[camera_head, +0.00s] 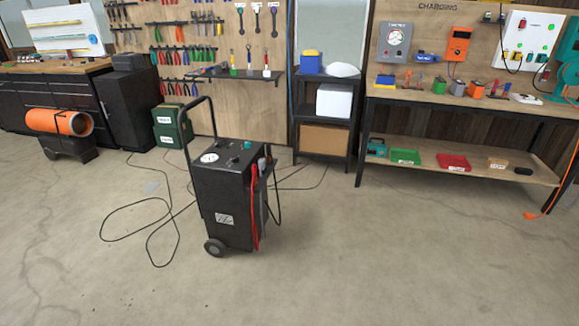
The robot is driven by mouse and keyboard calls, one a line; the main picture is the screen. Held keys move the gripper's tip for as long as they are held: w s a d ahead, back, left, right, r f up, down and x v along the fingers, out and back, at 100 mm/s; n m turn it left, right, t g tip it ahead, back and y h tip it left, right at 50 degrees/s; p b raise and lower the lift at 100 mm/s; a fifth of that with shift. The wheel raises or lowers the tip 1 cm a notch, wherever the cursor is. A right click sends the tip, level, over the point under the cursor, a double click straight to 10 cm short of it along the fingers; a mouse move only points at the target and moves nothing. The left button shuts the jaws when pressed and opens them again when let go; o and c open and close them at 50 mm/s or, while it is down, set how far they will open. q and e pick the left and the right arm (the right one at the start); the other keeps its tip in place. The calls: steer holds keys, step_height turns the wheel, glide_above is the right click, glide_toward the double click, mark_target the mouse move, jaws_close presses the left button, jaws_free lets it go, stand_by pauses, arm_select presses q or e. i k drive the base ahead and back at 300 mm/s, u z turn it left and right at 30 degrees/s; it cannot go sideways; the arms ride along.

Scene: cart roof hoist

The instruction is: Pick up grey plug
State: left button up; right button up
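I cannot make out a grey plug for certain in the head view. A black wheeled cart (222,205) with a tall handle stands upright on the floor near the middle, with a dial, knobs and a small grey-green piece (248,145) on top. Red cables (255,215) hang on its right side. Thin black cables (150,232) loop over the floor to its left, and more run behind it. A small pale grey patch (151,187) lies on the floor among them; I cannot tell what it is. Neither of my grippers is in view.
A charging bench (470,106) with a lower shelf stands at the right. An orange cable end (533,215) lies on the floor by it. A black shelf rack (325,115), green boxes (172,125) and an orange cylinder (59,122) line the back. The front floor is clear.

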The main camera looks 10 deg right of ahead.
mark_target(263, 162)
steer(key=u, duration=0.5)
steer(key=i, duration=0.85)
steer(key=u, duration=0.45)
steer(key=i, duration=1.45)
steer(key=z, duration=0.4)
